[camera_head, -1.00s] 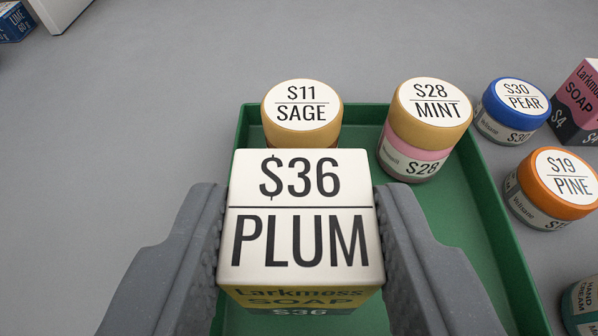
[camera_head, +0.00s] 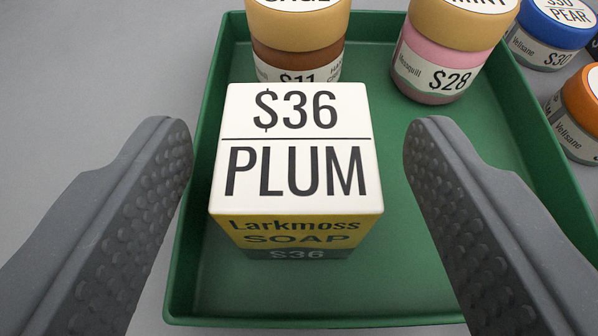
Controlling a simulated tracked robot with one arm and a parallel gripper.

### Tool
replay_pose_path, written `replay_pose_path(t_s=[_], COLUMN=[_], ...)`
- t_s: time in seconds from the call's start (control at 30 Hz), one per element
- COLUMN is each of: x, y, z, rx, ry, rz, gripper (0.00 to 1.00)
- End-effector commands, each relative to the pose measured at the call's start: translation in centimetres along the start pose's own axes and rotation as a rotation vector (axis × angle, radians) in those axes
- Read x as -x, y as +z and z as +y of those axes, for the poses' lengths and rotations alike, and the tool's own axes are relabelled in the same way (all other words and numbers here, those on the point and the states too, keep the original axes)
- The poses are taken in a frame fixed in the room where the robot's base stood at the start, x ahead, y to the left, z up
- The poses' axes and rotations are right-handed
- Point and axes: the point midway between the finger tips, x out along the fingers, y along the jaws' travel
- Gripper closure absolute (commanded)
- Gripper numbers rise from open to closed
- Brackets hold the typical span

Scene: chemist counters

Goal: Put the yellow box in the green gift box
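The yellow box (camera_head: 297,232) has a white top reading "$36 PLUM" and a yellow front reading "Larkmoss SOAP". It stands upright inside the green gift box (camera_head: 400,268), an open tray with low walls, toward its left side. My gripper (camera_head: 297,140) is open, with one dark grey finger on each side of the yellow box and a clear gap to both. The fingers touch nothing that I can see.
In the green box behind the yellow box stand a brown SAGE jar (camera_head: 300,58) and a pink jar (camera_head: 440,62) marked $28. Outside to the right are a blue-lidded PEAR jar (camera_head: 545,45) and an orange-lidded jar (camera_head: 578,120). The box's front right floor is clear.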

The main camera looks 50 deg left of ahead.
Motion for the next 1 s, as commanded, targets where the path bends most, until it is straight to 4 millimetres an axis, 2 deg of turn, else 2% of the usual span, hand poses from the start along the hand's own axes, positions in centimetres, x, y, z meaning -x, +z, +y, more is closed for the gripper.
replay_pose_path(t_s=[0.17, 0.27, 0.7, 0.9, 1.0], x=[0.1, 1.0, 8.9, 11.2, 11.8], y=[-0.1, -0.3, -0.4, -0.2, -0.1], z=[0.0, 0.1, 0.2, 0.0, 0.0], rx=[0.000, 0.000, 0.002, -0.001, -0.001], ry=[0.001, 0.001, 0.004, 0.001, -0.001], rz=[0.000, 0.001, 0.000, 0.000, 0.000], gripper=[0.40, 0.40, 0.40, 0.40, 0.40])
